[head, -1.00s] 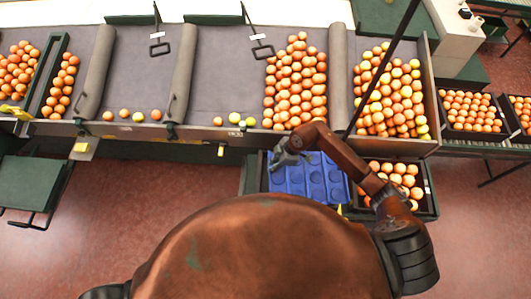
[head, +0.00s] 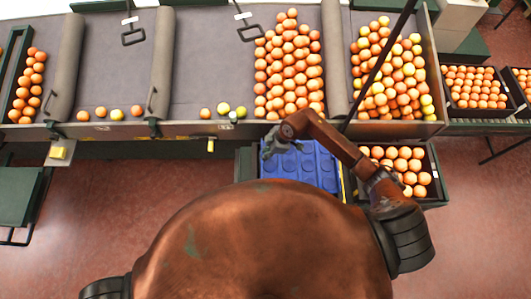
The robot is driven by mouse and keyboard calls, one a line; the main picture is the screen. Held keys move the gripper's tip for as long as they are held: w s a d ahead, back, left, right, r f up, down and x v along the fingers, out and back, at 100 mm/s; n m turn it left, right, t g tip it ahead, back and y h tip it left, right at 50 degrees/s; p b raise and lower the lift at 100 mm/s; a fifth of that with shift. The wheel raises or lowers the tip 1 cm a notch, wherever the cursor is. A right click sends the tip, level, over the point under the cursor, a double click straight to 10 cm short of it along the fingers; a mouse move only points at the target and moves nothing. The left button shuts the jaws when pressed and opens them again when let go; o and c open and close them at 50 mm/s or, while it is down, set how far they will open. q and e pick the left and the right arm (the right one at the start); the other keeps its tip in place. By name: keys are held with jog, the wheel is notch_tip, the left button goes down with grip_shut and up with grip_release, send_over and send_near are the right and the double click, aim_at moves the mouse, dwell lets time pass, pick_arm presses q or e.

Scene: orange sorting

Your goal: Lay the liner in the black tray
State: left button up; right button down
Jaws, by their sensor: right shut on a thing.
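The blue liner (head: 312,163), with round hollows, lies at the bottom centre, below the sorting table's front edge. My right gripper (head: 270,150) is at the liner's upper left corner and is shut on it. The black tray shows as a dark strip (head: 245,163) left of the liner; the liner covers the rest of what shows. I cannot tell whether the liner rests on the tray's floor or is held just above it. My own body hides the near part of liner and tray. My left gripper is out of view.
A black tray full of oranges (head: 425,160) stands just right of the liner, partly behind my right arm. The sorting table (head: 200,70) with orange piles runs across above. More filled crates (head: 475,105) stand at far right.

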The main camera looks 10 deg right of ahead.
jog(key=shift+f+b, duration=3.05)
jog(key=shift+f, duration=2.25)
jog(key=shift+a+p, duration=0.3)
jog(key=shift+p, duration=0.15)
jog(key=shift+f, duration=0.55)
jog(key=c, duration=1.9)
grip_release()
jog(key=shift+o, duration=0.5)
